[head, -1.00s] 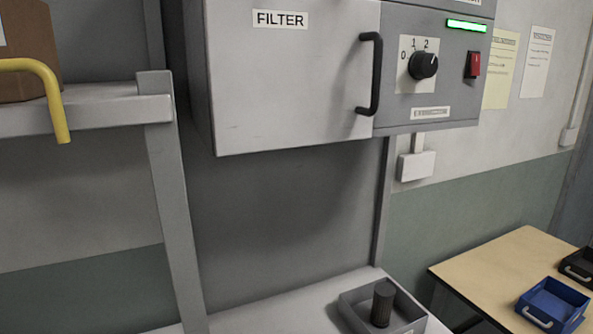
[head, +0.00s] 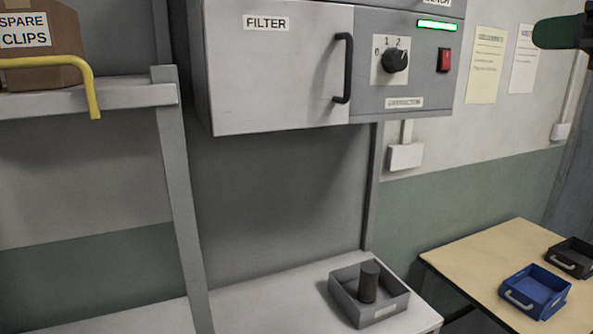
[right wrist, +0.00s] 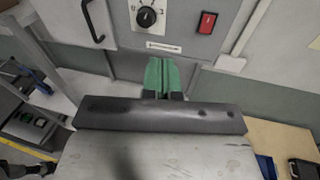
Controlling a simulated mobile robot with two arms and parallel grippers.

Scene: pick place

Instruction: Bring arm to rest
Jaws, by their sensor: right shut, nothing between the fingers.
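My right gripper (head: 560,32) shows at the upper right edge of the head view, in front of the wall near the posted sheets. Its green fingers are together and hold nothing. In the right wrist view its green fingers (right wrist: 162,76) stick out past a dark bar, shut, with the grey machine behind them. My left gripper is not in view.
The grey FILTER cabinet (head: 275,75) has a black handle, dial and red switch. A grey tray (head: 384,310) holding a dark cylinder (head: 369,282) sits below. A blue bin (head: 534,291) and black bin (head: 572,258) stand on a wooden table (head: 480,255). A SPARE CLIPS box (head: 40,70) is on a shelf.

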